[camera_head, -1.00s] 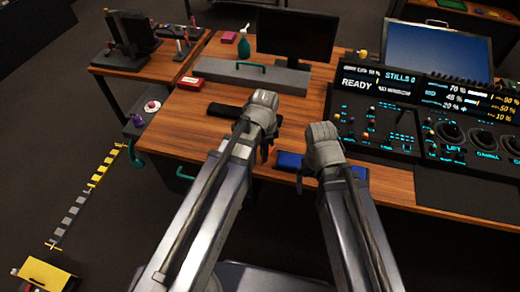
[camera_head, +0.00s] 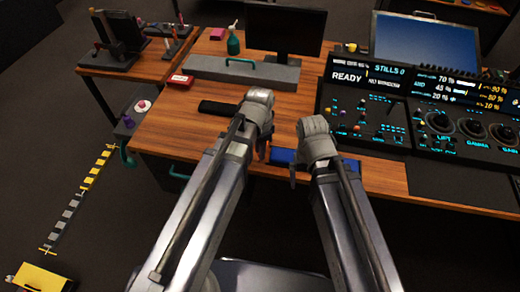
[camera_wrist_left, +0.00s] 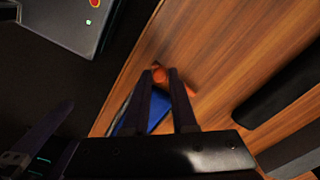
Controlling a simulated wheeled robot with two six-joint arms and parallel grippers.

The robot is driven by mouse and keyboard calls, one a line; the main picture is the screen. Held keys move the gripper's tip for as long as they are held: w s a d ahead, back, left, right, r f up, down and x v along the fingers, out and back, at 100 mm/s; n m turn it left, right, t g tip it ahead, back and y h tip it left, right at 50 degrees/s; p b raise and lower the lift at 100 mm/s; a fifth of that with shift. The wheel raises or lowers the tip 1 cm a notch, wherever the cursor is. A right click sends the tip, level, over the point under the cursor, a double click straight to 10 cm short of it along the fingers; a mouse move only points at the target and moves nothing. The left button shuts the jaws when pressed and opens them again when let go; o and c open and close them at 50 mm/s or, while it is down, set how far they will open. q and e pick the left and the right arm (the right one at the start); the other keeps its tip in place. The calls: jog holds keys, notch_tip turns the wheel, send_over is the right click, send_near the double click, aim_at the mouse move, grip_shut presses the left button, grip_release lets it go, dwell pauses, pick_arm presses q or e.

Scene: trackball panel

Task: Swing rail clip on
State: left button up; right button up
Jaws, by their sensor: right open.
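I cannot surely tell which object is the rail clip. A small orange piece (camera_head: 267,152) shows by the wooden desk's front edge, under my left gripper (camera_head: 262,146). In the left wrist view, the orange piece (camera_wrist_left: 160,75) appears at and beyond the fingertips, partly covered by one finger. A flat blue object (camera_head: 287,156) lies at the front edge, partly behind my right gripper (camera_head: 297,172); it also shows between the left fingers (camera_wrist_left: 158,112). The left fingers stand apart with no clear grip. My right gripper is open; its tips are small here.
A control console (camera_head: 385,110) fills the desk's right side. Bare wood (camera_head: 175,125) is free at left.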

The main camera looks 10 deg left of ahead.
pick_arm(q)
jog(key=o, duration=0.4)
jog(key=shift+r, duration=0.15)
notch_tip(320, 180, up, 8)
jog(key=p, duration=0.8)
jog(key=shift+f, duration=0.2)
